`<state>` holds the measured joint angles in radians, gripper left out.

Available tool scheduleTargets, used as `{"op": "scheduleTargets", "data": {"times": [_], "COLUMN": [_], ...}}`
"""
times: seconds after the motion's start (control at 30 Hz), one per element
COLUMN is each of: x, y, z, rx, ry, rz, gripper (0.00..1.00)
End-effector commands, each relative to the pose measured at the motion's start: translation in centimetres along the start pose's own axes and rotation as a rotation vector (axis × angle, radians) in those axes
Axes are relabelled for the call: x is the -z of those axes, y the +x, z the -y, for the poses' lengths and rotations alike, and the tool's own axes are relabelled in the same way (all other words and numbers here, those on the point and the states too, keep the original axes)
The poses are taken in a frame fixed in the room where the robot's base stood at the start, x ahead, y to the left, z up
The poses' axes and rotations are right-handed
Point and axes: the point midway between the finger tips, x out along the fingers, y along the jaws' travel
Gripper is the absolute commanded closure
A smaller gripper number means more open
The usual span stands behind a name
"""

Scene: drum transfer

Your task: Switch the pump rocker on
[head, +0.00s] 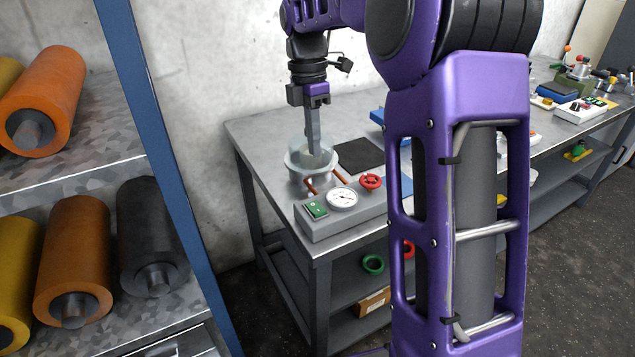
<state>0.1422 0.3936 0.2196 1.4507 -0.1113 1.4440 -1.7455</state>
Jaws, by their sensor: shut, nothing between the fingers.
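A grey control box (345,214) lies at the front left corner of the metal bench. The pump rocker appears to be the small green switch (316,210) at the box's left end, left of a round white gauge (342,198). Its on or off position is too small to tell. My gripper (314,149) points down with its fingers shut and empty. It is behind the box in the picture, at the clear round vessel (299,161). The fingertips overlap the vessel, and I cannot tell whether they are inside it or touch it.
A red handwheel (371,182) sits at the box's right end, and red-orange handles (338,176) stick out between vessel and box. A dark mat (359,155) lies behind. A blue rack post (160,150) stands at left. My purple arm hides the bench's middle.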

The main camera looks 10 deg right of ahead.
Motion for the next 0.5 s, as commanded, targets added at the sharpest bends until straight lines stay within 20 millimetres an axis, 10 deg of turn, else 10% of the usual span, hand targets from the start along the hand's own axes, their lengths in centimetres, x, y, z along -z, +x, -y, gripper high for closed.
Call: {"op": "scheduleTargets", "data": {"times": [0.5], "x": [0.0], "y": [9.9], "z": [0.1], "rx": [0.004], "ry": [0.001], "rz": [-0.001], "gripper": [1.0]}}
